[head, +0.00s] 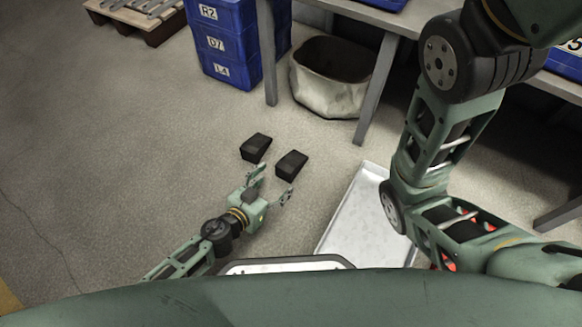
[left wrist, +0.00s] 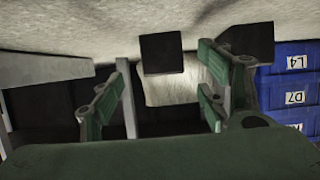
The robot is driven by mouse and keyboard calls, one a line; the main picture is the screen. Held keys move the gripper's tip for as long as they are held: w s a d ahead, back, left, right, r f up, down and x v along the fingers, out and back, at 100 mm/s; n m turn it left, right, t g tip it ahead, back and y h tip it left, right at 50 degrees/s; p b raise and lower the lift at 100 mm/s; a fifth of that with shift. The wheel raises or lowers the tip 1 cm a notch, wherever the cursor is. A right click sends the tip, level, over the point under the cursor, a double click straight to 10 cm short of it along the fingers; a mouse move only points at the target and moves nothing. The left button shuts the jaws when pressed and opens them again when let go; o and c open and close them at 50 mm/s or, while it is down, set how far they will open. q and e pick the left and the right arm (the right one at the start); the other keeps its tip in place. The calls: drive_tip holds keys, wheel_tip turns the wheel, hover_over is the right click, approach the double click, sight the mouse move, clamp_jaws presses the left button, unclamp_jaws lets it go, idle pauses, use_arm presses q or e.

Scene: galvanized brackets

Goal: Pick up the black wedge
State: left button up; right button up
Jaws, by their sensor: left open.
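Two black wedges lie apart on the concrete floor. In the head view one wedge (head: 255,147) is farther left and the other wedge (head: 291,165) is nearer to my left gripper (head: 273,184). The left gripper is open and empty, with its fingers pointing toward the wedges, short of both. The left wrist view is upside down. There the nearer wedge (left wrist: 161,53) shows between the open fingers (left wrist: 158,90), beyond their tips. The other wedge (left wrist: 247,40) is partly behind the right-hand finger. My right arm crosses the right side; its gripper is out of view.
A pale flat tray (head: 345,220) lies on the floor right of the left gripper. A whitish round bin (head: 328,92) stands behind the wedges, beside a table leg (head: 378,85). Stacked blue crates (head: 222,45) and a wooden pallet (head: 150,24) are farther back. The floor at left is clear.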

sight(282, 172)
use_arm(q)
drive_tip(key=b+x, duration=0.2)
drive_tip(key=x, duration=0.2)
drive_tip(key=shift+w+a, duration=0.1)
drive_tip(key=shift+w, duration=0.1)
drive_tip(key=shift+w+d+f, duration=0.15)
drive_tip(key=shift+w+d, duration=0.2)
drive_tip(key=shift+w, duration=0.1)
drive_tip(key=shift+c, duration=0.2)
drive_tip(key=c, duration=1.5)
drive_tip(key=shift+c, duration=0.6)
drive_tip(key=shift+r, duration=0.25)
